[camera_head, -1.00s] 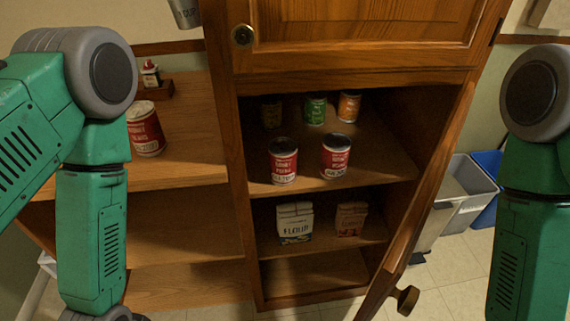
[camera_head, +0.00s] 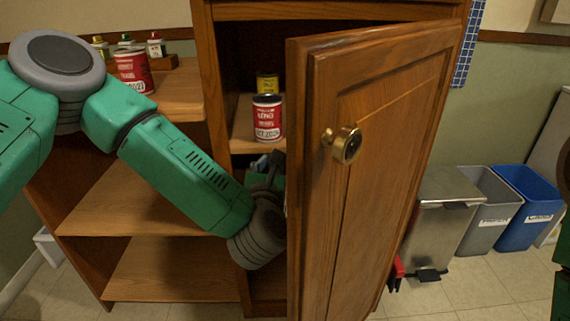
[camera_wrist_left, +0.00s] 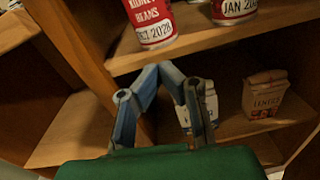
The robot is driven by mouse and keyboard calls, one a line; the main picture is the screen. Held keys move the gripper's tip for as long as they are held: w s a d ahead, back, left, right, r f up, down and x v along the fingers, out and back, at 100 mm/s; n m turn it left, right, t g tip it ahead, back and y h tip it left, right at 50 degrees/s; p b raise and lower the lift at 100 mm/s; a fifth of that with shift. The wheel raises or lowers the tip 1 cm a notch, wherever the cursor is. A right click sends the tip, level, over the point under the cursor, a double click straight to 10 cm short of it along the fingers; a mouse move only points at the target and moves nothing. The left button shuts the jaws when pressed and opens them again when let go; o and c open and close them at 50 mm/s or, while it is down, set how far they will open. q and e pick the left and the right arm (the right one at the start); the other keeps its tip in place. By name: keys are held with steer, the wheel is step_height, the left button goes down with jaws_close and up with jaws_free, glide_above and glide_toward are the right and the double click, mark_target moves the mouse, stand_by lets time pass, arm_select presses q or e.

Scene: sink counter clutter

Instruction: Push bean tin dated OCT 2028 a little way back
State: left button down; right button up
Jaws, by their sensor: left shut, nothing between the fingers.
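The red bean tin dated OCT 2028 (camera_wrist_left: 152,24) stands upright near the front edge of the cabinet shelf, its top cut off in the left wrist view. In the head view a red tin (camera_head: 268,118) stands there, its date hard to read. A second red tin, dated JAN (camera_wrist_left: 235,10), stands to its right in the wrist view; the door hides it in the head view. My left gripper (camera_wrist_left: 163,70) is shut and empty, below and in front of the shelf edge, apart from the tins. In the head view it is partly hidden by the door. My right gripper is out of view.
The open wooden door (camera_head: 375,170) with a brass knob covers the cabinet's right side. A yellow-labelled can (camera_head: 267,83) stands behind the tin. A carton (camera_wrist_left: 210,104) and lentil bag (camera_wrist_left: 265,93) stand on the lower shelf. Another red tin (camera_head: 133,70) stands on the left counter.

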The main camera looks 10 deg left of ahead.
mark_target(268, 134)
arm_select(q)
steer(key=shift+n+y, duration=0.3)
steer(key=shift+n, duration=0.4)
steer(key=x, duration=0.3)
steer(key=b+x, duration=0.1)
steer(key=x, duration=0.2)
steer(key=r+b+x, duration=0.1)
steer(key=x, duration=0.2)
steer(key=shift+w+d, duration=0.1)
steer(key=shift+w, duration=0.3)
steer(key=shift+w+a, duration=0.25)
steer(key=shift+a, duration=0.1)
steer(key=shift+d, duration=0.1)
